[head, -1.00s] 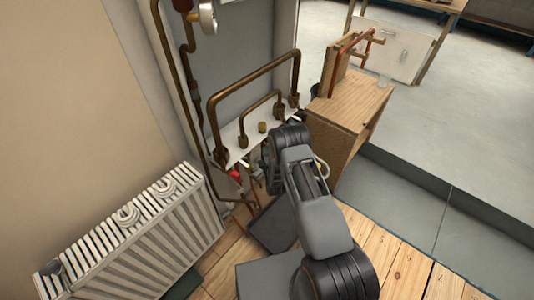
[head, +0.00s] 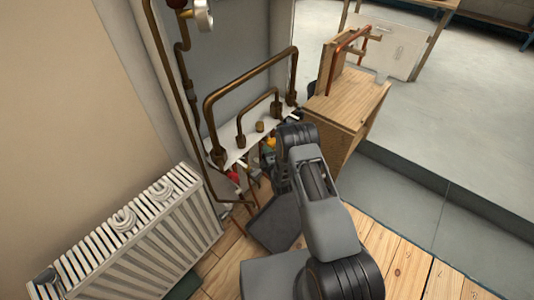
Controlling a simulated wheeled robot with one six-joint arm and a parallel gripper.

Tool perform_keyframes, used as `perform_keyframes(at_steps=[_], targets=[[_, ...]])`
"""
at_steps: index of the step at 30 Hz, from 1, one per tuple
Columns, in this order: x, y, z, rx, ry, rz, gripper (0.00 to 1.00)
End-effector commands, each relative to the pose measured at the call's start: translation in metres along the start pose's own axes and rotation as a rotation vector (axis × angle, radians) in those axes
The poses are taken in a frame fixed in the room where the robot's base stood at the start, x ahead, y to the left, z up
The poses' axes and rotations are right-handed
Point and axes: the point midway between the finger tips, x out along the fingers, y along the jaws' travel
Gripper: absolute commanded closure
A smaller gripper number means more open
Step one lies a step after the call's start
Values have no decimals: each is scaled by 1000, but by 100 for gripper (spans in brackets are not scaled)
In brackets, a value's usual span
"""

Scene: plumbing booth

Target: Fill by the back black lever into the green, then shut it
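The brown pipe loops (head: 252,77) rise from a white shelf (head: 228,157) in the wall recess. Below the shelf, small fittings are crowded: a red part (head: 232,177) at the left and a yellow-orange part (head: 270,143) beside my arm. I cannot make out a black lever for certain among them. A dark green edge (head: 184,288) shows low beside the radiator; I cannot tell what it belongs to. My arm reaches to the fittings, and its links hide my gripper's fingers, so whether they touch anything cannot be seen.
A white radiator (head: 140,240) stands along the left wall. A wooden cabinet (head: 345,110) with a copper pipe piece (head: 345,47) stands right of the recess. A round gauge (head: 204,15) hangs above. Open grey floor (head: 450,120) lies at the right.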

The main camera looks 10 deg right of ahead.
Motion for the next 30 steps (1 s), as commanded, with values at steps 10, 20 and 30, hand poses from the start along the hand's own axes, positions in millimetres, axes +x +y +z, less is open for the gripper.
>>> perform_keyframes(at_steps=[10,20,30], targets=[[-4,0,0,0,-1,-1,57],[-61,1,0,1,-2,-5,57],[-119,0,0,0,-2,-4,57]])
